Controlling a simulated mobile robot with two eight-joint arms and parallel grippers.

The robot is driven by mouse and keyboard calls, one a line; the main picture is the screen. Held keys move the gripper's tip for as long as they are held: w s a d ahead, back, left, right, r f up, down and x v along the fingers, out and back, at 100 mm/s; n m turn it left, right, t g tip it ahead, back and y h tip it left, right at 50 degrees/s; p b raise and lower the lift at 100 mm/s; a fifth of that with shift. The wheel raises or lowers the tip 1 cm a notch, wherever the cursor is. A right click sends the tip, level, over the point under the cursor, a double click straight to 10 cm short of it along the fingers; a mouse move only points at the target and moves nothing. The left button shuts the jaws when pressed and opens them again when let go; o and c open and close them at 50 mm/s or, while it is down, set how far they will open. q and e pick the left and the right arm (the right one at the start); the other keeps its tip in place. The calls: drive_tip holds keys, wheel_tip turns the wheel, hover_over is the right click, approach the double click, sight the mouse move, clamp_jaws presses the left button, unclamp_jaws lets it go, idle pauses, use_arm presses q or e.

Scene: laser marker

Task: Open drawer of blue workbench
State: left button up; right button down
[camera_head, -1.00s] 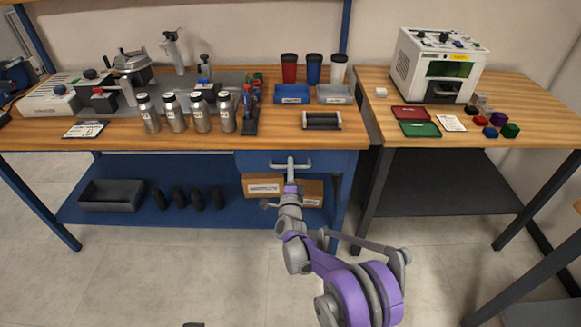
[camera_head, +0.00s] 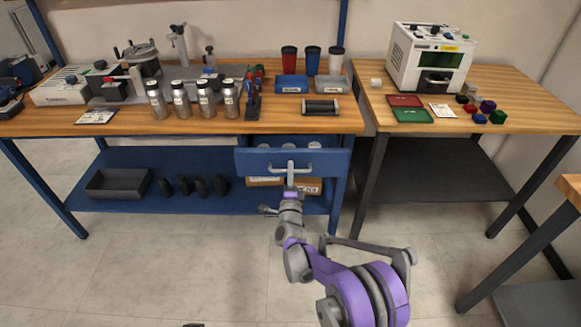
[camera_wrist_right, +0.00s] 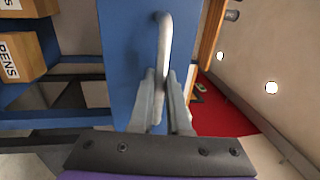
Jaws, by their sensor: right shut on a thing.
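The blue workbench (camera_head: 140,124) has a wooden top and a blue drawer (camera_head: 250,162) under its right end. The drawer stands partly out from the bench, with a strip of its inside showing above the front. My right gripper (camera_head: 291,174) is shut on the drawer's grey bar handle (camera_head: 306,169). In the right wrist view, the fingers (camera_wrist_right: 163,80) sit on both sides of the handle (camera_wrist_right: 164,40), against the blue drawer front (camera_wrist_right: 128,60). A red surface shows beyond the drawer front there. My left gripper is not in view.
Bottles (camera_head: 205,98), cups (camera_head: 313,62) and small bins stand on the benchtop. The lower shelf (camera_head: 120,200) holds a dark bin (camera_head: 118,184) and boxes (camera_head: 307,187) below the drawer. A second table (camera_head: 480,88) stands at right. The floor in front is clear.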

drive_tip(key=s, duration=1.6)
drive_tip(key=shift+b, duration=0.45)
drive_tip(key=c, duration=1.2)
unclamp_jaws()
drive_tip(key=shift+o, duration=0.2)
drive_tip(key=s+f, duration=0.2)
drive_tip(key=s, duration=0.8)
drive_tip(key=shift+s, duration=0.3)
